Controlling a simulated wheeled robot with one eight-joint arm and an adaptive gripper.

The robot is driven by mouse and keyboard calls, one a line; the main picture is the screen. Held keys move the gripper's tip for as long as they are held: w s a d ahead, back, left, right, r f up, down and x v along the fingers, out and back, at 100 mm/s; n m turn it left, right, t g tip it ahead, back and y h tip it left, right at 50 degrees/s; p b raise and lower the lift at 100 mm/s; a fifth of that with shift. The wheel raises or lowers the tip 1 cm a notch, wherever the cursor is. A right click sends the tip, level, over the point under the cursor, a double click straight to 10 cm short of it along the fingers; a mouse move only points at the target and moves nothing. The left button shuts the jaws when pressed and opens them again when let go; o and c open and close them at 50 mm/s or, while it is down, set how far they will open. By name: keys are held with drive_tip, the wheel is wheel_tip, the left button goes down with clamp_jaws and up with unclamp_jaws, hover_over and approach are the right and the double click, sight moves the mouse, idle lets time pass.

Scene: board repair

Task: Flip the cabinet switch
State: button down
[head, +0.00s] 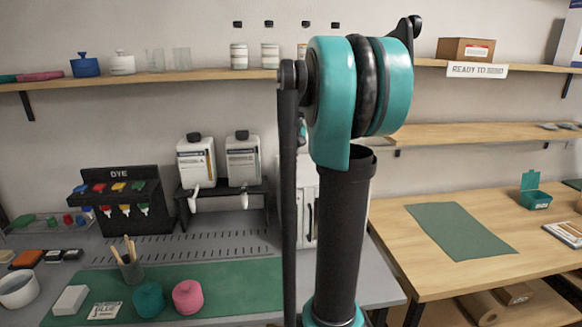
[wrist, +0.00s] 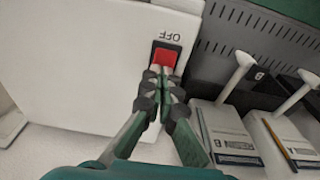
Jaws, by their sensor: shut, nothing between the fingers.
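The white cabinet (wrist: 85,60) fills the left of the wrist view, which appears upside down. On its face is a red rocker switch (wrist: 166,57) in a dark frame, beside the upside-down label OFF. My gripper (wrist: 158,78) is shut and empty, with its fingertips at the switch and covering its lower part in the picture. I cannot tell whether they touch it. In the head view, part of the cabinet (head: 305,195) shows behind my arm; the switch and my gripper are hidden there.
In the wrist view, dispenser bottles (wrist: 225,130) with white spouts stand right of the cabinet, close to my fingers. The head view shows these bottles (head: 196,160) on a dark stand, a DYE rack (head: 120,172), a green mat (head: 235,290) and a wooden bench (head: 395,235) at right.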

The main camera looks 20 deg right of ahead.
sight(292, 177)
drive_tip(key=shift+w+f+g, duration=0.3)
drive_tip(key=shift+s, duration=0.1)
drive_tip(key=shift+s+a+f, duration=0.1)
drive_tip(key=shift+s, duration=0.6)
wheel_tip(292, 177, up, 14)
drive_tip(key=shift+s+r, duration=0.25)
drive_tip(key=shift+s, duration=0.2)
drive_tip(key=shift+a, duration=0.1)
idle(0.3)
